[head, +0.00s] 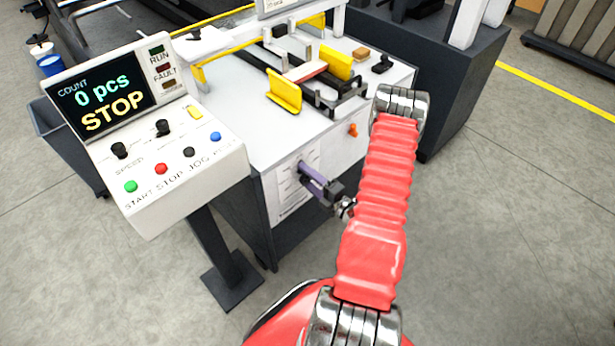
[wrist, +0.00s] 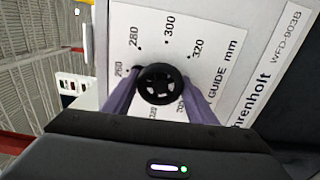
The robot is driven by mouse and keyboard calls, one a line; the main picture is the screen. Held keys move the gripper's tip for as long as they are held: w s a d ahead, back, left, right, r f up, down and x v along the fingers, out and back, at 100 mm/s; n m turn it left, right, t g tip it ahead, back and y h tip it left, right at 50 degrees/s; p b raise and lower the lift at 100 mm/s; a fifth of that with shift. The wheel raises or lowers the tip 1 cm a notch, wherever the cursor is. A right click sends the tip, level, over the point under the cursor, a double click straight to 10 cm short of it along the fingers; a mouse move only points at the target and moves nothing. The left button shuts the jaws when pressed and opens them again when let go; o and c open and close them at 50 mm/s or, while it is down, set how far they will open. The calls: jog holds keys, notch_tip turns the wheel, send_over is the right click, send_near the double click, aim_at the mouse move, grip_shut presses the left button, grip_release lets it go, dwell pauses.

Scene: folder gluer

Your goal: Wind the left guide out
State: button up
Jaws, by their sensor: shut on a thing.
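A round black knob (wrist: 160,84) sits on a white dial plate marked "GUIDE mm" (wrist: 218,75), with numbers such as 280, 300 and 320 around it. My gripper (wrist: 161,90) has its two purple fingers on opposite sides of the knob, shut on it. No pointer on the knob can be made out. In the head view my gripper (head: 304,170) meets the machine's front panel from the right and hides the knob. Two yellow guide plates stand on the machine top, a nearer left one (head: 284,93) and a farther right one (head: 336,62).
A control console (head: 165,160) on a post stands left of my gripper; its screen (head: 103,94) reads "0 pcs STOP". An orange knob (head: 352,130) is on the front panel to the right. The floor (head: 500,230) on the right is clear.

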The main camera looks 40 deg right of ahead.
jog(key=m, duration=0.4)
jog(key=shift+s+d+f+m, duration=0.1)
jog(key=shift+d+f+m, duration=0.1)
jog(key=shift+m, duration=0.1)
jog(key=m, duration=0.3)
jog(key=shift+m, duration=0.4)
jog(key=m, duration=0.4)
jog(key=shift+a, duration=0.1)
jog(key=shift+m, duration=2.1)
jog(key=shift+r, duration=0.1)
jog(key=o, duration=1.1)
jog(key=shift+c, duration=0.2)
jog(key=shift+s, duration=0.1)
